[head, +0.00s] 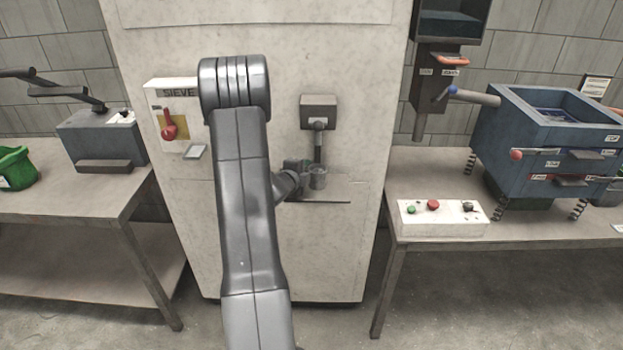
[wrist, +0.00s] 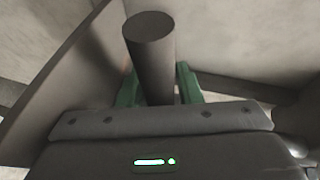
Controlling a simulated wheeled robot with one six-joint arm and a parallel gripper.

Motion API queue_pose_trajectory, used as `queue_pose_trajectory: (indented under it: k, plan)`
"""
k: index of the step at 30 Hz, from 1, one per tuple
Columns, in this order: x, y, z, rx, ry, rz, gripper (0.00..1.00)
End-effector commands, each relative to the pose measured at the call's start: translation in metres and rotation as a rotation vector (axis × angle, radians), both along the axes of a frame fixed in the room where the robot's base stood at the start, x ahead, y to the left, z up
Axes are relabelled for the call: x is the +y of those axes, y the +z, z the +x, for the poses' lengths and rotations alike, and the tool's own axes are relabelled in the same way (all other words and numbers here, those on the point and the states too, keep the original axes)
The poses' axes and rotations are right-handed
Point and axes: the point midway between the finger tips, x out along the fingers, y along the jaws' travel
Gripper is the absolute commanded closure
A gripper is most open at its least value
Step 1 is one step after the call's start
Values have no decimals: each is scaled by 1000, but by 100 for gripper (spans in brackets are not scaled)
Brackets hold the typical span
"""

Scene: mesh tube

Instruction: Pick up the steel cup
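The small grey steel cup (head: 318,178) stands upright below the spout of the tall white machine, at a narrow ledge. My gripper (head: 299,164) is at the left side of the cup, very close to it. In the wrist view, the two green fingers of my gripper (wrist: 157,88) lie on either side of a dark grey cylinder (wrist: 150,45). I cannot tell whether that cylinder is the cup or the spout pipe. The fingers look very close to its sides, but contact is not clear.
The spout box (head: 318,110) with its pipe hangs right above the cup. The narrow ledge (head: 330,197) juts from the machine front. A red lever (head: 168,125) is at the left. Benches with equipment stand on both sides, with a button box (head: 440,218) on the right one.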

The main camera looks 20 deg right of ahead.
Motion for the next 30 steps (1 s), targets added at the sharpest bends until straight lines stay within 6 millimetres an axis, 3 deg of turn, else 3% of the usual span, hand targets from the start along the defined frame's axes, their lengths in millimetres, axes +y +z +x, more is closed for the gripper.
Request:
queue_pose_trajectory:
  k: [5,10,30]
  plan:
    - [0,0,0,0,0,0,68]
    - [0,0,0,0,0,0,100]
    - [1,5,-2,-2,0,0,100]
